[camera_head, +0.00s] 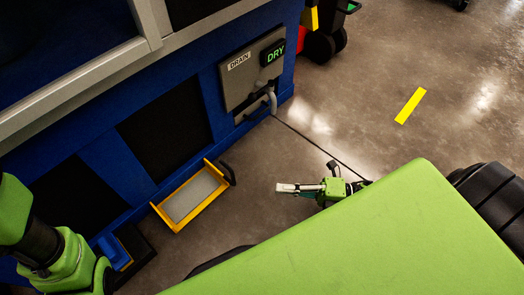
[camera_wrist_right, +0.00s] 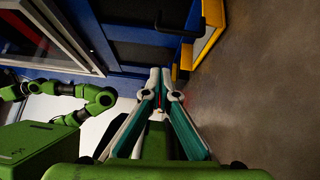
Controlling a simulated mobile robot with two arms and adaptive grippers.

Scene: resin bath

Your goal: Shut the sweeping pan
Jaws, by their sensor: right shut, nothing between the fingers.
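The sweeping pan (camera_head: 158,208), a yellow tray with a grey floor and a black handle (camera_head: 228,173), stands pulled out from the low front of the blue machine in the head view. Part of its yellow wall (camera_wrist_right: 209,42) and its black handle (camera_wrist_right: 186,25) show at the top of the right wrist view. My right gripper (camera_head: 280,187) is shut and empty, to the right of the pan and apart from it; its fingertips (camera_wrist_right: 160,72) meet in the wrist view. My left arm shows at the left, but its fingers are not visible.
The blue machine (camera_head: 98,165) fills the left side, with a grey drain panel (camera_head: 240,92) reading DRY. A blue and yellow bin (camera_head: 113,252) sits low at left. Grey floor is open between the pan and my right gripper. A yellow strip (camera_head: 410,105) marks the floor.

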